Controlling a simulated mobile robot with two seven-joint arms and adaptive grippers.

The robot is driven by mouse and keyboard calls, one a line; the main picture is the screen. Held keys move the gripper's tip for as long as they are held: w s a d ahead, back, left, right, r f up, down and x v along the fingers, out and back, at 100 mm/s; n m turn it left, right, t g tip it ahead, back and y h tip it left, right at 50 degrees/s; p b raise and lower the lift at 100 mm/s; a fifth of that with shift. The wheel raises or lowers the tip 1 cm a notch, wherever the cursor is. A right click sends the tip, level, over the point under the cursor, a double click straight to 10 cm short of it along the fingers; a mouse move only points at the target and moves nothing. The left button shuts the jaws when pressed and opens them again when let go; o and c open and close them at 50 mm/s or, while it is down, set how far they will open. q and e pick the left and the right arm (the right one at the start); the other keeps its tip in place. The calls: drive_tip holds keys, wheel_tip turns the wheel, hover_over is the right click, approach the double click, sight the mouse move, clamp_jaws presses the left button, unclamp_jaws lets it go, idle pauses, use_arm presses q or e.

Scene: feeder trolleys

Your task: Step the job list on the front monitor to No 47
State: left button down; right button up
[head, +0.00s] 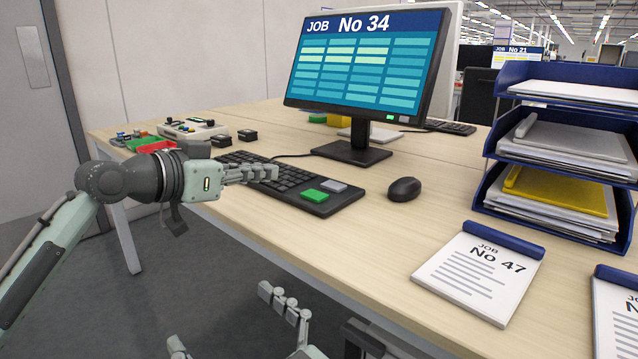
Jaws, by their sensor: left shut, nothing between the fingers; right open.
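The front monitor (363,60) stands on the table and reads "JOB No 34" above rows of pale and blue cells. The black keyboard (290,187) lies in front of it, with a large green key (314,196) and a grey key (334,186) at its right end. My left gripper (274,173) is shut and empty, its fingertips over the keyboard's middle, left of the green key; I cannot tell whether they touch. It hides some keys. My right gripper (222,316) is open, low by the table's front edge. A sheet reading "JOB No 47" (478,274) lies at the right.
A black mouse (404,189) lies right of the keyboard. A blue tray stack (497,137) with papers stands at the right, and another sheet (616,310) is cut off. Small coloured parts and boxes (193,128) sit at the left. Another monitor behind reads "No 21" (518,55).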

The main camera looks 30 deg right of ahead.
use_arm(q)
drive_tip(key=shift+w+d, duration=0.1)
drive_tip(key=shift+d, duration=0.25)
use_arm(e)
drive_tip(key=shift+w+d, duration=0.1)
drive_tip(key=shift+d, duration=0.3)
drive_tip(key=shift+a, duration=0.1)
use_arm(q)
hover_over(306, 201)
drive_tip(key=shift+a+f+b, duration=0.25)
drive_tip(key=shift+f+b, duration=0.1)
drive_tip(key=shift+f, duration=0.75)
drive_tip(key=f, duration=0.3)
drive_tip(key=shift+d+f, duration=0.15)
drive_tip(key=shift+d, duration=0.1)
drive_tip(key=shift+f+b, duration=0.3)
drive_tip(key=shift+f, duration=0.2)
use_arm(e)
drive_tip(key=shift+s+a+r+t+y, duration=0.1)
drive_tip(key=shift+s+r+t+y, duration=0.15)
drive_tip(key=shift+r+t, duration=0.4)
drive_tip(key=shift+s+a+r+t+y, duration=0.15)
drive_tip(key=shift+s+r+t, duration=0.1)
drive_tip(key=shift+r, duration=0.65)
drive_tip(key=shift+s+d+r+t+y, duration=0.1)
drive_tip(key=shift+s+r+t+y, duration=0.25)
drive_tip(key=shift+r, duration=0.45)
drive_tip(key=shift+w, duration=0.1)
